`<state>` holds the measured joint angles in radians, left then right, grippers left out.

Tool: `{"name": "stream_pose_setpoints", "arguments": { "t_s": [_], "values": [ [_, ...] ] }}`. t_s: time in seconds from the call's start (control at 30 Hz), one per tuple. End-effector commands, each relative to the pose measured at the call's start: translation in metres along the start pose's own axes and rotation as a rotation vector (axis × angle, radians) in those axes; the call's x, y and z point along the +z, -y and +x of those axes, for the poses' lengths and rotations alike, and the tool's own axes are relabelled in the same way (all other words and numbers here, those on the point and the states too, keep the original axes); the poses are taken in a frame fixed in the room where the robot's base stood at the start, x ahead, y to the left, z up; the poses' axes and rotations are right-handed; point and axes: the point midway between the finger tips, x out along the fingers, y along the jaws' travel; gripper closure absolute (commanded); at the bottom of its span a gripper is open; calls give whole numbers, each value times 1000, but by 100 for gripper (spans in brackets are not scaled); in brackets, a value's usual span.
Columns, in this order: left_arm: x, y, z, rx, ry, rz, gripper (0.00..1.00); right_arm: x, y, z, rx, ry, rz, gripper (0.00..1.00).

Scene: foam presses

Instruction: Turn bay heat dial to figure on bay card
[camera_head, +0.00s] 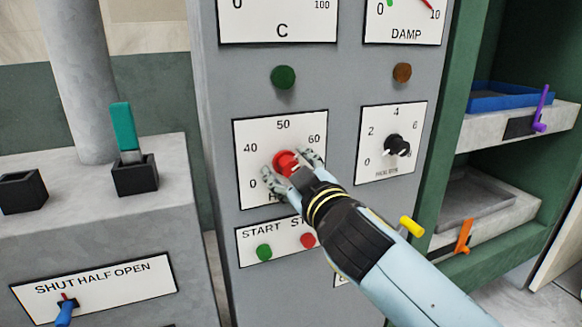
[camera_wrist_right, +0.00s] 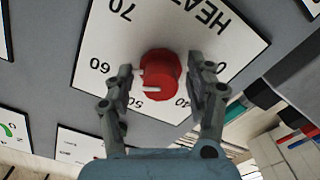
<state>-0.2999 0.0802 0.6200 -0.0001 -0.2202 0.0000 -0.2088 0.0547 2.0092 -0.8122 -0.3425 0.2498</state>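The red heat dial (camera_head: 285,160) sits on a white scale plate (camera_head: 250,135) reading 0, 40, 50 and 60 in the head view; 70 also shows in the wrist view. My right gripper (camera_head: 291,170) reaches the dial from the lower right, with one finger on each side of it. In the right wrist view the dial (camera_wrist_right: 160,76) lies between the open fingers (camera_wrist_right: 159,82), with a narrow gap at least on the left. A white mark shows on the dial; its exact reading is unclear. I cannot make out a bay card. My left gripper is out of view.
Below the dial is a START plate (camera_head: 248,242) with green and red buttons. A black knob (camera_head: 396,146) is to the right. A green shelf with a blue tray (camera_head: 510,97) stands at right. A grey block with a teal lever (camera_head: 124,128) stands at left.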

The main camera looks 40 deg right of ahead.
Motion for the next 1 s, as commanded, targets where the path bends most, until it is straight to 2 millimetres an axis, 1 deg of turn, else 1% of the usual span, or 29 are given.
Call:
{"name": "stream_pose_setpoints", "arguments": {
  "t_s": [0.27,0.37,0.47,0.7,0.8,0.9,1.0],
  "values": [
    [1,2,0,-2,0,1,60,-1,0,0,1,-1,0,44],
    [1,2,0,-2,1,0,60,-1,0,-6,1,-1,0,44],
    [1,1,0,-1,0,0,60,0,0,-20,0,1,1,44],
    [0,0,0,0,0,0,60,0,1,-75,0,3,1,44],
    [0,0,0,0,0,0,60,0,1,-94,0,3,0,44],
    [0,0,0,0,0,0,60,0,1,-108,1,2,0,44],
    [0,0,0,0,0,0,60,-1,1,-117,1,-1,0,44]
  ]
}}
